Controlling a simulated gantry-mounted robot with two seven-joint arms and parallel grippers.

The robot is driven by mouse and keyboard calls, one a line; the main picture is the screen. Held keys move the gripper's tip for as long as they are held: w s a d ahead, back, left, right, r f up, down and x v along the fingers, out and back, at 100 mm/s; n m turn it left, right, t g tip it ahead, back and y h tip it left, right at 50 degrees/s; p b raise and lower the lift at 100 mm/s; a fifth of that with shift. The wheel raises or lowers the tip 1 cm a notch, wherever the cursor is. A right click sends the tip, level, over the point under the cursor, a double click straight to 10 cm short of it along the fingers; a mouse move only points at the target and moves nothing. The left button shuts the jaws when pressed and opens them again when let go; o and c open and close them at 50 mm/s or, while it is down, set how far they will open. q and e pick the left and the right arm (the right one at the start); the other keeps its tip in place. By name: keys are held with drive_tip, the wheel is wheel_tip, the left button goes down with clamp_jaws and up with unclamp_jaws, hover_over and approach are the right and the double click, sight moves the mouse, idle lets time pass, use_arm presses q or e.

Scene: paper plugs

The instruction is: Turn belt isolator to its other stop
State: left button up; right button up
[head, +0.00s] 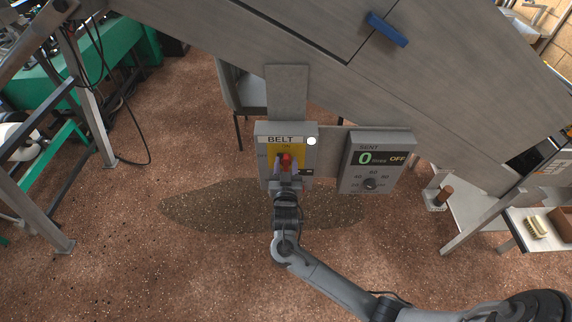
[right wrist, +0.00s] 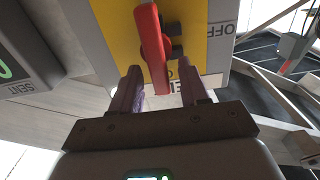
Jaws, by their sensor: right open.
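The belt isolator is a grey box marked BELT (head: 285,140) with a yellow plate, in the middle of the head view. My right gripper (right wrist: 162,90) is open, with one finger on each side of the handle's near end and visible gaps. In the head view my right gripper (head: 285,176) partly covers the lower box. My left gripper is not in view.
A white round lamp (head: 311,141) sits on the isolator's upper right corner. Just right of the isolator hangs a grey dial box (head: 377,140) reading 0 and OFF. A large grey panel (head: 240,35) slopes above. Open floor (head: 130,250) lies below left.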

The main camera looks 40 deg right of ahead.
clamp_jaws()
idle(0.3)
